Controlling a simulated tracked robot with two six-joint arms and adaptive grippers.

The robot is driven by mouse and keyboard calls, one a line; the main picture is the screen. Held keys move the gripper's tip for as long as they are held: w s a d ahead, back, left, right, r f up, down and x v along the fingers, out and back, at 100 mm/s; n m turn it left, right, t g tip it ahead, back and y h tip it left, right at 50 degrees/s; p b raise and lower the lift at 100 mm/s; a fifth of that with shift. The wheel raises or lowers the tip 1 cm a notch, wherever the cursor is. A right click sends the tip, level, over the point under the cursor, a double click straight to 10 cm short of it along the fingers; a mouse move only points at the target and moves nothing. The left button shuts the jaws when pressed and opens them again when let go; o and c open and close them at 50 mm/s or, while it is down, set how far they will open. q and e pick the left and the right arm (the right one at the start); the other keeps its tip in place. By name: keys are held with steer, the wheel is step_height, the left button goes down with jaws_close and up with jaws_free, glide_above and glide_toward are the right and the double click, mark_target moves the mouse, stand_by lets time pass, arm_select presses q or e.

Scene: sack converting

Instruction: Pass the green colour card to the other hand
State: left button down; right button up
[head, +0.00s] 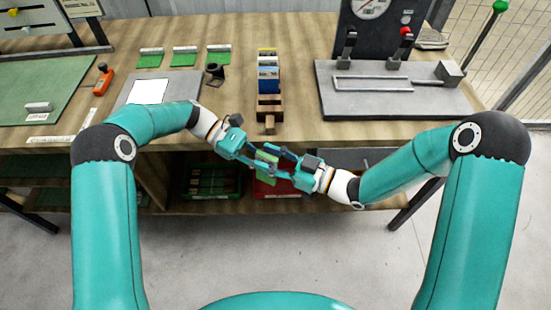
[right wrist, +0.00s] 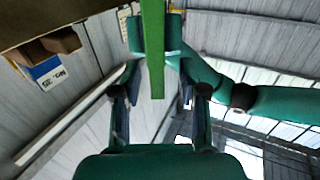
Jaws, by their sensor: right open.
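The green colour card (head: 266,168) is held in the air in front of the bench, between my two grippers. My left gripper (head: 254,156) reaches in from the left, with its fingers closed on the card. My right gripper (head: 275,165) faces it from the right, with its fingers apart around the card's near part. In the right wrist view the card (right wrist: 152,60) hangs edge-on between my right fingers, with a gap on both sides. My left fingers grip it farther off. In the head view the fingers overlap and partly hide the card.
On the bench (head: 300,60) stand a wooden holder with coloured cards (head: 268,78), a black cup-like part (head: 215,72), a white sheet on a grey plate (head: 149,91) and a gauge device (head: 372,35). Below the grippers, a green-filled crate (head: 212,182) and a red crate (head: 275,190) sit on the shelf.

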jaws_close()
arm_select(q)
steer(key=c, duration=1.1)
jaws_free()
steer(key=shift+c, duration=0.2)
